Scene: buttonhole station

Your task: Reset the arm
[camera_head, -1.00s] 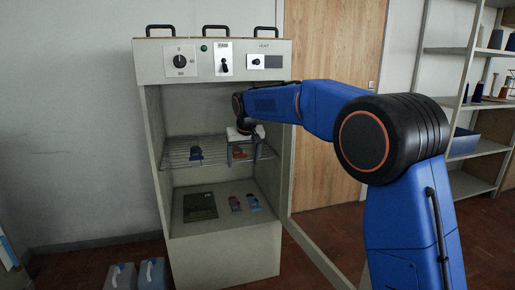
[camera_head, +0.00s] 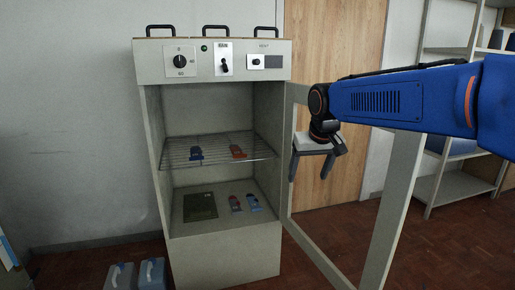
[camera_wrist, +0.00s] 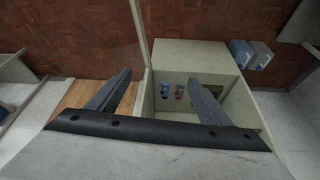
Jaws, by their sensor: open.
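My gripper (camera_head: 312,168) is open and empty. In the head view it hangs in front of the open cabinet door, right of the cabinet and outside it. Its two grey fingers point down, and they also show in the wrist view (camera_wrist: 152,95). My blue arm reaches in from the right. The cabinet (camera_head: 225,250) stands open, with a wire shelf (camera_head: 217,152) inside. A blue item (camera_head: 196,153) and a red item (camera_head: 237,152) lie on the shelf. Below, on the cabinet floor, lie a dark flat plate (camera_head: 200,206), a red item (camera_head: 235,203) and a blue item (camera_head: 254,202).
The glass-framed cabinet door (camera_head: 398,205) swings out to the right, close to my arm. Two blue-grey containers (camera_head: 152,273) stand on the floor at the lower left. A storage shelf (camera_head: 458,186) stands at the right. A wooden door (camera_head: 335,50) is behind.

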